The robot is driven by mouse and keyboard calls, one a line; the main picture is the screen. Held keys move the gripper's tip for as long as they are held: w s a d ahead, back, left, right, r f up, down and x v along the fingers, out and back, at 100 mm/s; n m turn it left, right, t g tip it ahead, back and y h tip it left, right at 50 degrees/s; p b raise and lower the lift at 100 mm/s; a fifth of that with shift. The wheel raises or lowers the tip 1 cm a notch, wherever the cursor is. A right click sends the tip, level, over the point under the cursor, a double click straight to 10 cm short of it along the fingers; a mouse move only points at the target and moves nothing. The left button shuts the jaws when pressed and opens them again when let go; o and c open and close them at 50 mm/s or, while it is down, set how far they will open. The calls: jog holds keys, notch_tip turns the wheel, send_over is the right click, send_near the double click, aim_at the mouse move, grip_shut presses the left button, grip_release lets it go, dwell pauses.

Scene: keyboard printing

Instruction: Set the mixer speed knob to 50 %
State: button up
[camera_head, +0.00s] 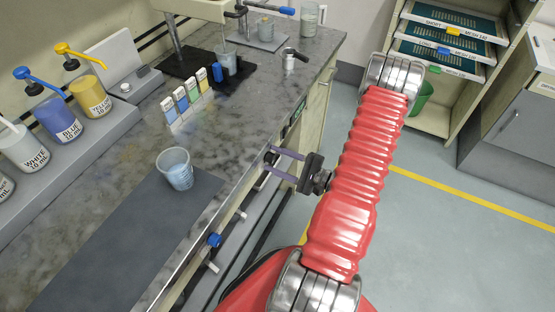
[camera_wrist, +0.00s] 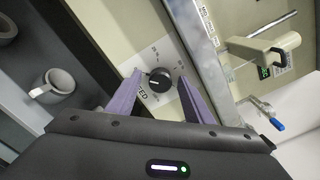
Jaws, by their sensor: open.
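The speed knob (camera_wrist: 160,80) is a round black knob with a pale pointer line, on a light plate with partly hidden lettering on the counter's front panel. My gripper (camera_wrist: 157,60) is open, its two purple fingers reaching toward the panel on either side of the knob. I cannot tell whether either finger touches it. The exact dial reading is too small to read. In the head view my gripper (camera_head: 272,160) points left at the counter front, and the knob there is hard to make out. The mixer (camera_wrist: 265,50) shows a small green display.
The marbled counter (camera_head: 130,150) holds a cup (camera_head: 175,168) on a dark mat (camera_head: 110,240) near its front edge. Pump bottles (camera_head: 90,95) stand at the left. A rack of screens (camera_head: 445,45) stands beyond open floor.

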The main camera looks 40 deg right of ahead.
jog(key=shift+c, duration=0.5)
jog(key=c, duration=0.9)
jog(key=shift+d, duration=0.1)
jog(key=shift+c, duration=0.4)
jog(key=shift+o, duration=0.2)
